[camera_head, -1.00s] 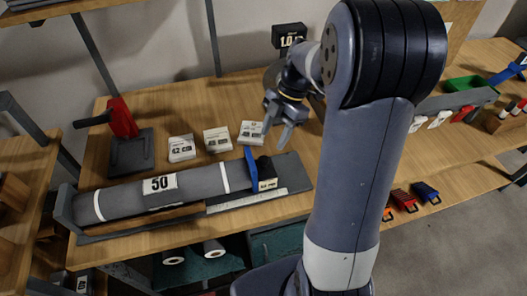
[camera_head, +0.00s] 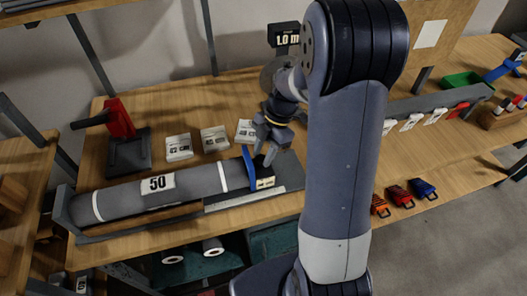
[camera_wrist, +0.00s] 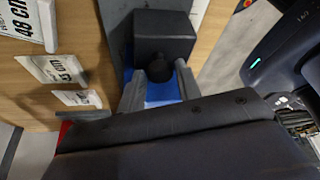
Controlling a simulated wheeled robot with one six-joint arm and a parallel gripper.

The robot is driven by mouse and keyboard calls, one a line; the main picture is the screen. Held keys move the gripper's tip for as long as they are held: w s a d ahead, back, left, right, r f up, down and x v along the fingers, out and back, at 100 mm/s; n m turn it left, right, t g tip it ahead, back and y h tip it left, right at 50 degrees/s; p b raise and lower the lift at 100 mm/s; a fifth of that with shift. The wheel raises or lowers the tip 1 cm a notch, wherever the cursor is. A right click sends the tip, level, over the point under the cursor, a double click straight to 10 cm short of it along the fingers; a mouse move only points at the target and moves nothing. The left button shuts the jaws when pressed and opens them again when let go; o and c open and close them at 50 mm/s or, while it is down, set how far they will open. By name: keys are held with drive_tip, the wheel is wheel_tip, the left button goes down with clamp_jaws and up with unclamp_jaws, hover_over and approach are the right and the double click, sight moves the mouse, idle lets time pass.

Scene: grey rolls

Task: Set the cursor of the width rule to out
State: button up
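The width rule (camera_head: 232,203) is a pale scale along the front of the grey roll's cradle. Its cursor (camera_head: 249,168) has an upright blue plate and a cream label, at the roll's right end. In the wrist view the cursor's black block (camera_wrist: 163,35) and round knob (camera_wrist: 160,68) show above blue. My gripper (camera_head: 264,155) is at the cursor, fingers pointing down. In the wrist view my gripper (camera_wrist: 161,78) has one finger on each side of the knob, with gaps showing. I cannot tell whether either finger touches it.
The grey roll (camera_head: 195,186) carries a "50" card. Several white number cards (camera_head: 214,139) stand behind it. A red-handled tool (camera_head: 120,120) is at the left. A black "1.0 m" sign (camera_head: 285,36) is behind my arm. Red and blue clips (camera_head: 398,195) are to the right.

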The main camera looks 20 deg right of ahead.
clamp_jaws()
drive_tip(key=d+b, duration=0.2)
drive_tip(key=d, duration=0.5)
idle(0.3)
drive_tip(key=shift+o, duration=1.9)
unclamp_jaws()
drive_tip(key=v, duration=1.1)
